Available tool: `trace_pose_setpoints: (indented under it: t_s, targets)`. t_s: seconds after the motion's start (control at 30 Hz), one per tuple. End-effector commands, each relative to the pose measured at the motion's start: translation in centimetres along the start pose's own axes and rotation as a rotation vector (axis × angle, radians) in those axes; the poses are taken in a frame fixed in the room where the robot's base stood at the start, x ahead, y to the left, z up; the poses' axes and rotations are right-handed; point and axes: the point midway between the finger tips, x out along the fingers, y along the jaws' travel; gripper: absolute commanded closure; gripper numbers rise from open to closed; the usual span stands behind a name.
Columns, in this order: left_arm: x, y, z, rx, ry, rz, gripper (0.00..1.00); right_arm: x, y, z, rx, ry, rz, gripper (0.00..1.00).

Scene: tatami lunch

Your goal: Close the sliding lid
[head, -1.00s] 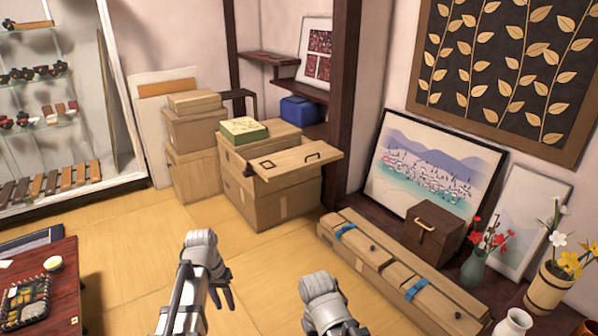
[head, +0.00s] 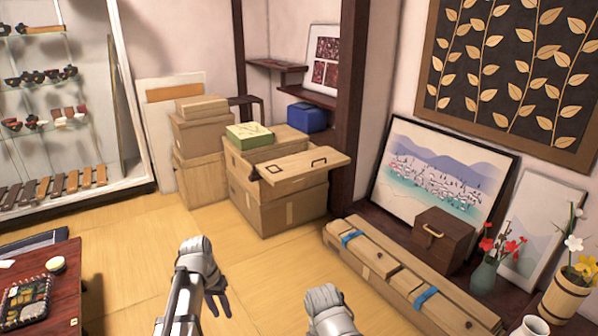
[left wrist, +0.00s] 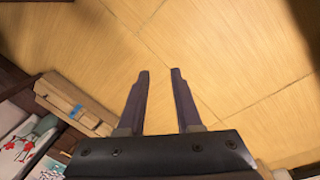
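The sliding lid (head: 322,164) is a pale wooden board with a dark pull. It lies on the upper wooden box (head: 243,178) of a stack in the back corner and juts out past the box to the right, so it is partly slid out. My left gripper (head: 217,303) is low in the head view, well apart from the box and lid. In the left wrist view my left gripper (left wrist: 160,72) is open and empty above the floor. Part of my right arm shows at the bottom of the head view; its fingers are hidden.
A green box (head: 250,135) sits on the stack, left of the lid. Cartons (head: 199,165) stand to its left and a dark post (head: 350,100) behind. A long wooden case (head: 400,275) lies at right, a low table (head: 62,300) at left. The floor (head: 150,240) between is clear.

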Motion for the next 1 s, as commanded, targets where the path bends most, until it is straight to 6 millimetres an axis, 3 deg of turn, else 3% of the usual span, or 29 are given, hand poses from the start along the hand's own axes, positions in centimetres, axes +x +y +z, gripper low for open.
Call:
trace_pose_setpoints:
  t_s: [0.17,0.6,1.0]
  targets:
    - [-3.4,2.1,0.6,0.016,-0.008,-0.011,0.66,-3.7,0.3,0.2,0.000,0.000,0.000,1.00]
    - [-18.5,12.5,4.7,0.100,-0.049,-0.098,0.66,-20.1,1.9,1.2,0.000,0.000,0.000,1.00]
    - [-31.9,20.3,9.3,0.177,-0.063,-0.182,0.66,-34.3,3.3,2.0,0.001,0.000,0.000,1.00]
